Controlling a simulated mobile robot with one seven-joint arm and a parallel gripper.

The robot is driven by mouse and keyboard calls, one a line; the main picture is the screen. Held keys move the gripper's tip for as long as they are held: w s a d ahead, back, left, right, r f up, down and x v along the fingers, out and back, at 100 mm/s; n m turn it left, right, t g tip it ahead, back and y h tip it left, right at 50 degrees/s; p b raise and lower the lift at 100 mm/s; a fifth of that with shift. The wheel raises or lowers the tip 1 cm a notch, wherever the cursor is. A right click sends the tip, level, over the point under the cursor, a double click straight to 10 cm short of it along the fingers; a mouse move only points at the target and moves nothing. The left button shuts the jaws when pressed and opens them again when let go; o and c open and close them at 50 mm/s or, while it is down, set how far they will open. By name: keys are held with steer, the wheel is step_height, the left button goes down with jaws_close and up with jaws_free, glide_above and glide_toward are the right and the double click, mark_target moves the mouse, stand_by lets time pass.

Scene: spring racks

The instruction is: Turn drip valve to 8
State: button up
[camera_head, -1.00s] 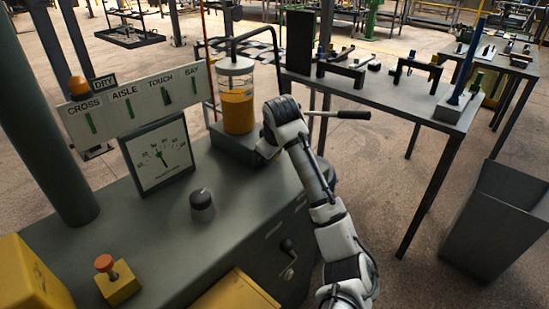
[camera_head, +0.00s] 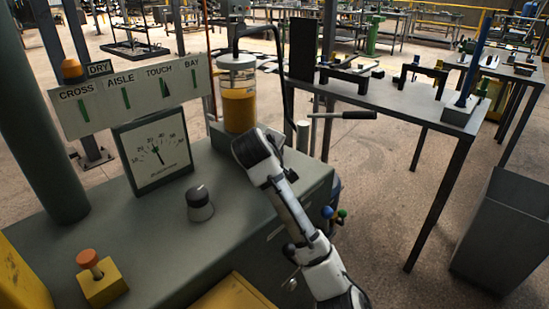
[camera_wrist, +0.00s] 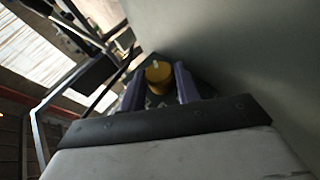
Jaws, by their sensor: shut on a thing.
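In the wrist view, my gripper (camera_wrist: 159,82) has its two purple fingers on either side of a round brass-yellow knob (camera_wrist: 158,72), and is shut on it. I take the knob for the drip valve; no number or scale on it can be read. In the head view my fingers and the knob are hidden behind my wrist, which is just in front of the clear reservoir (camera_head: 238,105) with amber liquid on the grey machine's top.
A gauge (camera_head: 155,150), a dark knob (camera_head: 200,205) and an orange button on a yellow box (camera_head: 101,286) are on the machine (camera_head: 150,235). A labelled sign (camera_head: 130,95) stands behind them. A lever handle (camera_head: 358,115) sticks out right of the reservoir, near a table (camera_head: 425,105).

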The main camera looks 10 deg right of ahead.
stand_by(0.3)
steer(key=o, duration=1)
steer(key=shift+r+p, duration=0.1)
steer(key=shift+p, duration=0.2)
